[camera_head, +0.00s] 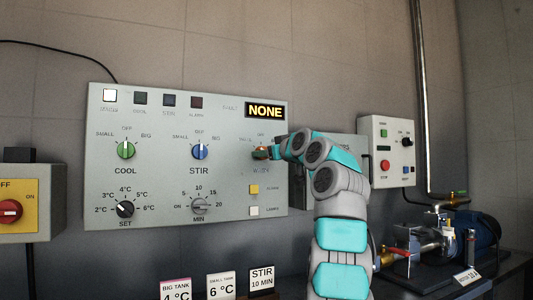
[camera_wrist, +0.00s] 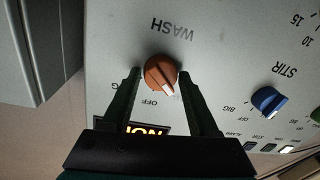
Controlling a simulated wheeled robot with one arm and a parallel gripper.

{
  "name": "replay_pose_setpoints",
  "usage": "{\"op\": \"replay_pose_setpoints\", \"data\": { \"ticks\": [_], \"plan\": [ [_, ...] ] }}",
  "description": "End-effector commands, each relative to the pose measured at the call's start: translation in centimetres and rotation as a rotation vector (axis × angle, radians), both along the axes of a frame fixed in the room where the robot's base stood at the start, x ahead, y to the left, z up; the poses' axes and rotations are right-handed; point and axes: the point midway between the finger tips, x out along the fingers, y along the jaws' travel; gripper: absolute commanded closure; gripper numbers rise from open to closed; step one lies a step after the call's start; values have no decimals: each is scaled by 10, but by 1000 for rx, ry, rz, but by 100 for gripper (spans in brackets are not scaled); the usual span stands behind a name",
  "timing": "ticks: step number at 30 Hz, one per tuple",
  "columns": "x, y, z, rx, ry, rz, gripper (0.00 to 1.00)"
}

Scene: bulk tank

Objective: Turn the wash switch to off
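The wash switch is an orange knob with a white pointer, and it shows in the wrist view (camera_wrist: 158,72) below the upside-down WASH label. Its pointer aims down and right in that view, turned away from the OFF mark (camera_wrist: 149,103) on the side opposite BIG. My gripper (camera_wrist: 160,73) is open, with one dark finger on each side of the knob. The gaps are small, and I cannot tell whether either finger touches it. In the head view my gripper (camera_head: 263,153) is at the panel's right side and largely covers the switch.
The grey control panel (camera_head: 150,215) also carries a green COOL knob (camera_head: 126,150), a blue STIR knob (camera_head: 200,151) and two lower dials. A lit display (camera_head: 265,111) reads NONE. A smaller box (camera_head: 379,140) with buttons hangs to the right.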

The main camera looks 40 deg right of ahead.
Motion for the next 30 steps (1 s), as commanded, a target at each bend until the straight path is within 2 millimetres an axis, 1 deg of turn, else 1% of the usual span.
{"op": "replay_pose_setpoints", "data": {
  "ticks": [1, 2, 15, 30],
  "plan": [
    [0, 0, 0, 0, 0, 0, 47],
    [0, 0, 0, 0, 0, 0, 50],
    [0, 0, 0, 0, 0, 0, 100],
    [0, 1, 0, 36, -9, 1, 100]
  ]
}}
